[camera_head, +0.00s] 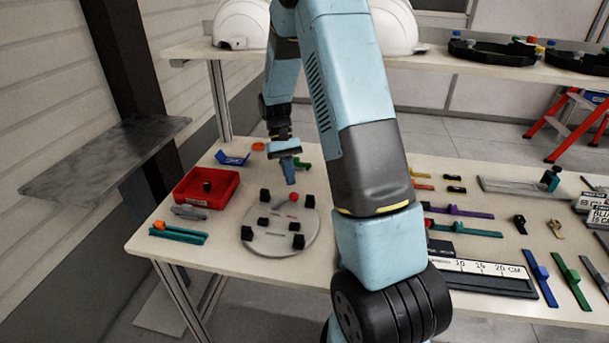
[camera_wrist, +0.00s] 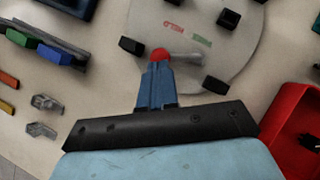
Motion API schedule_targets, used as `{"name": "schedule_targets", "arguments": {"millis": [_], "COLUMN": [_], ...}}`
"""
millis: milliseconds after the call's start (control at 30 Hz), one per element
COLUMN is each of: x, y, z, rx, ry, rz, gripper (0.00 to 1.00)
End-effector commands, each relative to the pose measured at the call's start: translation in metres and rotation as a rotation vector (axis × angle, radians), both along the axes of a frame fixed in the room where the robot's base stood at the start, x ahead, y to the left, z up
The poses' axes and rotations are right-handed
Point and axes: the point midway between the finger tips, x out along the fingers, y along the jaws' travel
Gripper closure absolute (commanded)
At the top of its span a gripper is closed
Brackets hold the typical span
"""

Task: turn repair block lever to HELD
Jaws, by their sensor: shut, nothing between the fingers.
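The repair block is a round grey disc (camera_head: 279,240) with several black blocks on it, on the table at left; it also shows in the wrist view (camera_wrist: 232,62). Its lever (camera_wrist: 186,57) is a grey bar with a red knob (camera_wrist: 160,54), also visible in the head view (camera_head: 294,197). Red HELD lettering (camera_wrist: 173,27) and green lettering too small to read lie beyond the bar. My gripper (camera_head: 292,182) is shut and empty. Its blue fingertips (camera_wrist: 158,66) are right by the red knob; I cannot tell whether they touch.
A red tray (camera_head: 206,188) stands left of the disc. Teal and grey strips (camera_head: 178,233) lie in front of it. A blue bracket (camera_head: 233,158) and a green part (camera_head: 303,164) lie behind.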

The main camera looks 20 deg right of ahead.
Motion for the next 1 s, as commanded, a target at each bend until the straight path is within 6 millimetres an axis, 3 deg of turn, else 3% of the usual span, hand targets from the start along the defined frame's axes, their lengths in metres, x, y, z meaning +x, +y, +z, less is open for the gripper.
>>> {"name": "schedule_targets", "arguments": {"millis": [500, 1000], "x": [-0.052, -0.121], "y": [0.003, 0.007], "z": [0.064, 0.093], "rx": [0.000, 0.000], "ry": [-0.006, -0.005], "rz": [0.000, 0.000], "gripper": [1.00, 1.00]}}
